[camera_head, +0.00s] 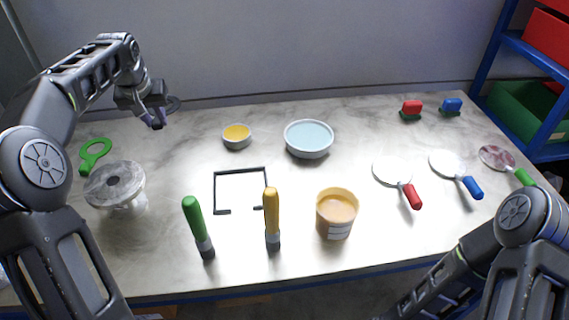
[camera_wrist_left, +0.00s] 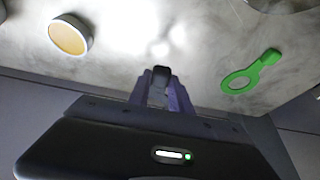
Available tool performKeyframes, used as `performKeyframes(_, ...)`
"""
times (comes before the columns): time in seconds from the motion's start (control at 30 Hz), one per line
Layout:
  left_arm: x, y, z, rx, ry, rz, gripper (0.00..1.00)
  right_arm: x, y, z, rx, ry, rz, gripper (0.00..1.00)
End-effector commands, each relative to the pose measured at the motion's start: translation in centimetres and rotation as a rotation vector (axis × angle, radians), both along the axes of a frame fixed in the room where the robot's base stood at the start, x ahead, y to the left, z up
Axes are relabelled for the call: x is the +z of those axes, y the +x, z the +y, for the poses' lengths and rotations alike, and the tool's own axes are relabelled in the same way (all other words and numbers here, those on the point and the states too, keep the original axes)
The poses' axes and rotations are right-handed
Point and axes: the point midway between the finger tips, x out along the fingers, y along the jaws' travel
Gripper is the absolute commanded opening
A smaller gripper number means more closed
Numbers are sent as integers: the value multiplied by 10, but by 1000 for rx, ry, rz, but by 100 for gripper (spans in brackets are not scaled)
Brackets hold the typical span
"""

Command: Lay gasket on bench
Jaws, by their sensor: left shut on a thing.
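My left gripper (camera_head: 157,121) is at the back left, above the bench (camera_head: 340,262) near its rear edge. It is shut on a dark gasket (camera_head: 173,103), a thin ring that shows just beside and behind the fingers. In the left wrist view the gripper (camera_wrist_left: 162,85) points at the pale bench top, with a small dark piece between its fingertips; the ring's full shape is hidden there. The gap between ring and bench is hard to judge. My right gripper is out of view; only its arm shows at the lower right.
A flanged vessel (camera_head: 115,187) and a green ring with a handle (camera_head: 95,153) are at the left. A yellow-filled bowl (camera_head: 237,136), blue bowl (camera_head: 308,138), black frame (camera_head: 240,170), green-handled tool (camera_head: 197,225), yellow-handled tool (camera_head: 272,215) and tub (camera_head: 336,215) stand mid-bench.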

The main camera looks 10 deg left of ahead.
Motion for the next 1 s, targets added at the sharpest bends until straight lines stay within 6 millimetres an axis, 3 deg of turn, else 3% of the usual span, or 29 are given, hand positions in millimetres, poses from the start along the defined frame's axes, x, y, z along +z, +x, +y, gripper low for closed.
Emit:
performKeyframes(0.47, -2, 0, 0, 0, 0, 0, 0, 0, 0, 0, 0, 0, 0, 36)
performKeyframes(0.8, -54, -1, -1, 0, -1, 3, 0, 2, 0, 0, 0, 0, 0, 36)
performKeyframes(1.0, -62, 0, 0, 0, 0, -1, 0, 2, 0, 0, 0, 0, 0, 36)
